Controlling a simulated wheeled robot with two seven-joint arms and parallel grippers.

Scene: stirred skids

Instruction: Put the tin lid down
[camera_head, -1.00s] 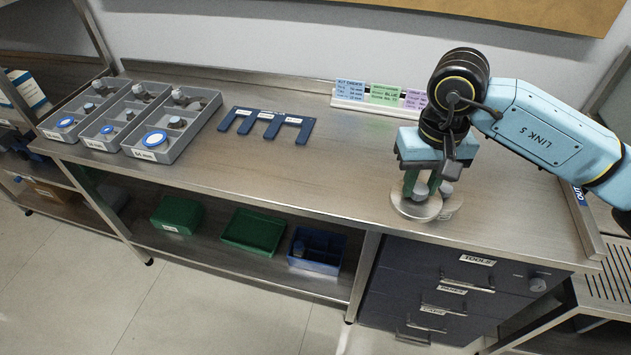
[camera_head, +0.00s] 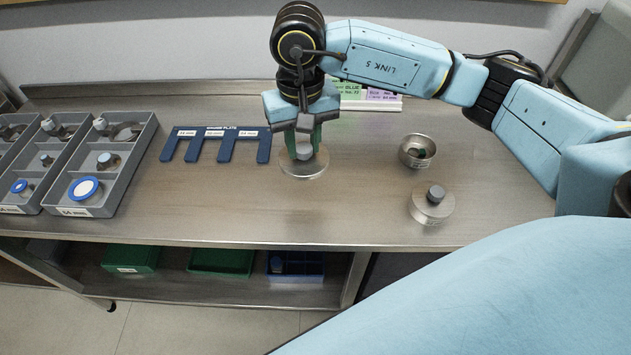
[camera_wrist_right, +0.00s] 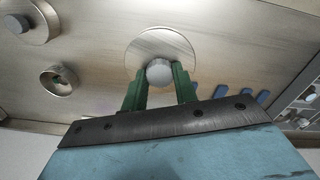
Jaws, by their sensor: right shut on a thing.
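The tin lid (camera_head: 304,170) is a round, shiny metal disc with a grey knob. It is at mid-table, right of the blue gauge plate, and in the right wrist view (camera_wrist_right: 178,42) it lies just beyond the fingertips. My right gripper (camera_head: 303,148) points down with its green fingers on either side of the knob, shut on it; in the wrist view the fingers (camera_wrist_right: 159,78) flank the knob too. I cannot tell whether the lid touches the table or hangs slightly above it. My left gripper is not in view.
An open tin (camera_head: 417,140) and a tin with a knobbed lid (camera_head: 433,210) stand to the right. The blue gauge plate (camera_head: 222,132) lies close left of the lid. Grey bins (camera_head: 115,170) with parts stand further left. The table front is clear.

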